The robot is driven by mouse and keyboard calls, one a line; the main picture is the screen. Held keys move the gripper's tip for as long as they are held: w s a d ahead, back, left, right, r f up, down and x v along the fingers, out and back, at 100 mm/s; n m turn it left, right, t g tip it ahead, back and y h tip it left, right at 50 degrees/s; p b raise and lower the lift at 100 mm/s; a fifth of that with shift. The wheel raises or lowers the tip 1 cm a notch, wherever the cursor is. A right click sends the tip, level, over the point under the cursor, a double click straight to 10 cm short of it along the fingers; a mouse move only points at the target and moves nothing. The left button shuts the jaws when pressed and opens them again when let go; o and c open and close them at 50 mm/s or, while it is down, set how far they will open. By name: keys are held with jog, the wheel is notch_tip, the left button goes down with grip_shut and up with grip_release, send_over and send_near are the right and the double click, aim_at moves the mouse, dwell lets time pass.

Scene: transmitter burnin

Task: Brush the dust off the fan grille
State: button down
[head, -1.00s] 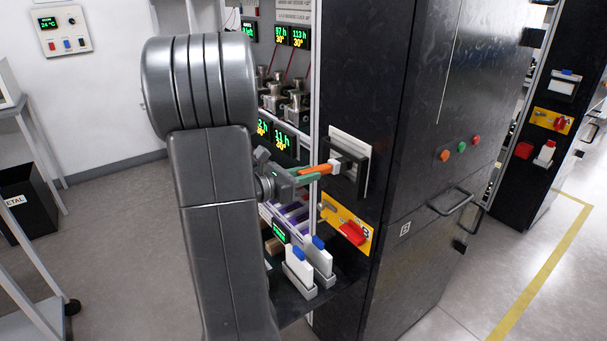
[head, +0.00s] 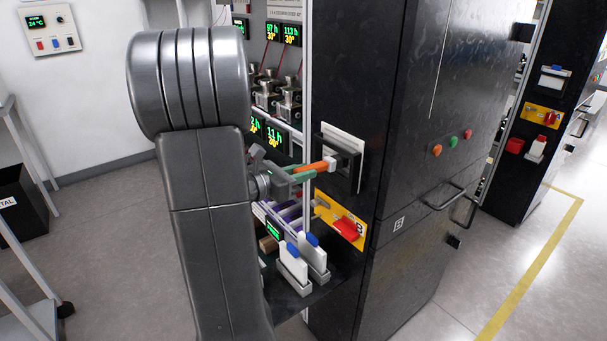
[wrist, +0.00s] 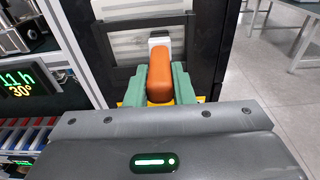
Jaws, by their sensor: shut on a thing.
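My gripper (wrist: 160,88) with its green fingers is shut on a brush that has an orange handle (wrist: 160,75) and a white head (wrist: 159,40). The brush also shows in the head view (head: 313,168), held roughly level. The fan grille (wrist: 122,45) is a pale slatted panel in a dark frame, straight ahead of the brush; in the head view (head: 357,176) it sits on the side of the black cabinet. The brush's head is at or just in front of the grille; I cannot tell whether it touches. Dust is too small to make out.
A yellow plate with a red handle (head: 345,229) is just below the grille. White items with blue tops (head: 293,264) stand in holders on a dark shelf below. The black cabinet (head: 430,90) fills the right. Racks with lit displays (head: 275,134) are behind my arm.

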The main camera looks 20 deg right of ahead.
jog(key=shift+w+a, duration=0.25)
jog(key=shift+w, duration=0.35)
jog(key=shift+w+a, duration=0.2)
jog(key=shift+w, duration=0.4)
jog(key=shift+w+a, duration=0.15)
jog(key=shift+w, duration=0.5)
jog(key=shift+w+a, duration=0.2)
jog(key=shift+w, duration=0.2)
jog(key=shift+s, duration=0.1)
jog(key=shift+s+d+b, duration=0.2)
jog(key=shift+s, duration=0.3)
jog(key=shift+s+d+b, duration=0.2)
jog(key=shift+s, duration=0.3)
jog(key=shift+a, duration=0.1)
